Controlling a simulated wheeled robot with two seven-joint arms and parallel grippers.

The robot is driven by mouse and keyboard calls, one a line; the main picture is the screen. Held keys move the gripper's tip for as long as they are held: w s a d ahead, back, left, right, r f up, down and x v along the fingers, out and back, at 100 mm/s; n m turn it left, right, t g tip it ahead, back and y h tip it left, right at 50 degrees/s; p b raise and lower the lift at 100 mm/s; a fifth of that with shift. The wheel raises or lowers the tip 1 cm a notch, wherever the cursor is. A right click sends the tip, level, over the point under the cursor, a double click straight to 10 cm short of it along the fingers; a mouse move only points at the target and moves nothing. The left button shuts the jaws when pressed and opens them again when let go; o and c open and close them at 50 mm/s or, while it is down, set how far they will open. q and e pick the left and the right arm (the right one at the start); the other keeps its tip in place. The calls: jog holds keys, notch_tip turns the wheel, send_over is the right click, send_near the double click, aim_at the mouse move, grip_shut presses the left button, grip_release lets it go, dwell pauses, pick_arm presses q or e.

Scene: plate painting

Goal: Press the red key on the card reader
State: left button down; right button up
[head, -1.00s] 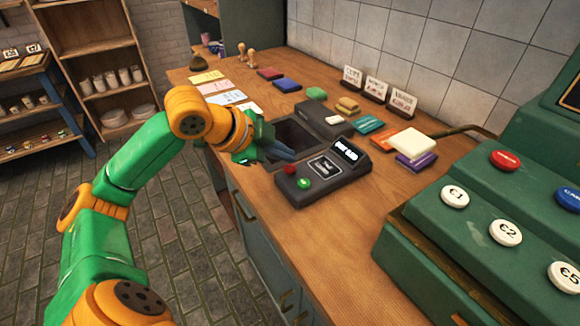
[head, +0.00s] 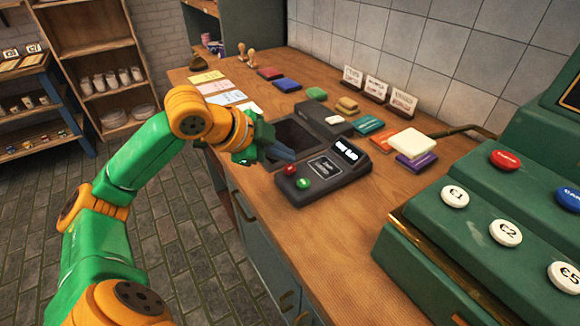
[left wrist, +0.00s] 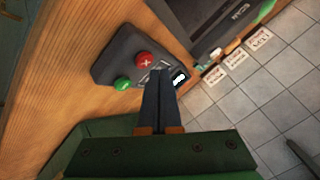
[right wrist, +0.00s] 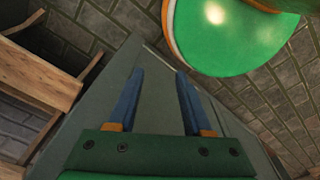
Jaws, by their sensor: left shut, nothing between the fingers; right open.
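The dark card reader (head: 340,176) lies on the wooden counter, with a lit screen (head: 346,150), a red key (head: 289,169) and a green key (head: 303,183). My left gripper (head: 291,155) is shut and empty, its tips just behind the red key in the head view. In the left wrist view, the shut fingers (left wrist: 161,74) point at the reader (left wrist: 118,50). The red key (left wrist: 143,61), marked with a white cross, is just beyond and left of the tips. I see no contact. My right gripper (right wrist: 160,72) is open and empty, seen only in its wrist view.
A dark recess (head: 295,138) lies behind the reader. Coloured pads, cards (head: 227,97) and small signs (head: 376,89) stand farther back. A green till (head: 470,235) with round buttons is at right. A grey-green panel (right wrist: 150,110) lies beyond the right gripper.

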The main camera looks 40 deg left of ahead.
aim_at(285, 170)
pick_arm(q)
jog(key=shift+f, duration=0.1)
jog(key=shift+f+b, duration=0.3)
jog(key=shift+f+b, duration=0.4)
jog(key=shift+f, duration=0.05)
dwell(0.5)
dwell(0.3)
jog(key=shift+r+p, duration=0.85)
jog(key=shift+p, duration=0.1)
notch_tip(285, 170, up, 5)
jog(key=p, duration=0.5)
